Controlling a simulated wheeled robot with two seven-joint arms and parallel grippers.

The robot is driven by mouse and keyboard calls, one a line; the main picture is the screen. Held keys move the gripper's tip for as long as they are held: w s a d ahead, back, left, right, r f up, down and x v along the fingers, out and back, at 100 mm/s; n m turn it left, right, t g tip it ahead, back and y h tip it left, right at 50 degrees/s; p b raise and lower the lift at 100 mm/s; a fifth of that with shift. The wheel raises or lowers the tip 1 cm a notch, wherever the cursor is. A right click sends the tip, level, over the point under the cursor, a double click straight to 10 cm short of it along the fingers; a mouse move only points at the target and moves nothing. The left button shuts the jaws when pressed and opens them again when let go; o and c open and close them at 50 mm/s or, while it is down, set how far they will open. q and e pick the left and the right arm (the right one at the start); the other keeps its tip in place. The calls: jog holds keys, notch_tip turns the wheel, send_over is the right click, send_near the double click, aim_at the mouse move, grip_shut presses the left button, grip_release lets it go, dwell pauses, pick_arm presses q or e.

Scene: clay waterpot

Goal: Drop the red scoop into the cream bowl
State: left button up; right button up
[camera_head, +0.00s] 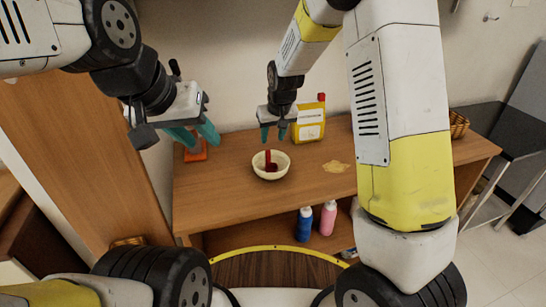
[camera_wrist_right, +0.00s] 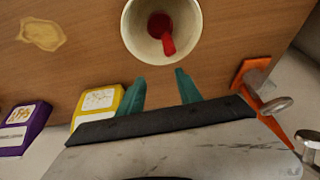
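A cream bowl (camera_head: 272,175) stands upright on the wooden table. The red scoop (camera_head: 268,160) is inside it, with its handle leaning up against the rim. The right wrist view also shows the bowl (camera_wrist_right: 130,38) and the scoop (camera_wrist_right: 168,44) in it. My right gripper (camera_head: 273,136) is above and behind the bowl, open and empty. In the right wrist view its two teal fingers (camera_wrist_right: 159,88) are apart, and neither touches the scoop. My left gripper (camera_head: 197,136) is at the left, with its fingers apart and nothing seen between them.
A yellow container (camera_head: 310,125) stands behind the bowl to the right. An orange object (camera_head: 196,152) is at the back left. A flat yellowish patch (camera_head: 336,166) lies right of the bowl. Blue (camera_head: 304,224) and pink (camera_head: 328,218) bottles stand on the lower shelf. The table's front is clear.

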jog(key=shift+r, duration=0.1)
jog(key=v, duration=0.7)
jog(key=shift+s+r, duration=0.2)
jog(key=shift+r, duration=0.05)
jog(key=shift+d, duration=0.1)
jog(key=s+d+r+m+y, duration=0.1)
jog(key=s+d+r+m, duration=0.1)
jog(key=s+d+r, duration=0.85)
jog(key=s+d+t, duration=0.1)
jog(key=s, duration=0.7)
jog(key=s+d+m+t, duration=0.1)
jog(key=s+d, duration=0.1)
jog(key=s, duration=0.6)
jog(key=shift+d+r, duration=0.15)
jog(key=shift+d, duration=0.15)
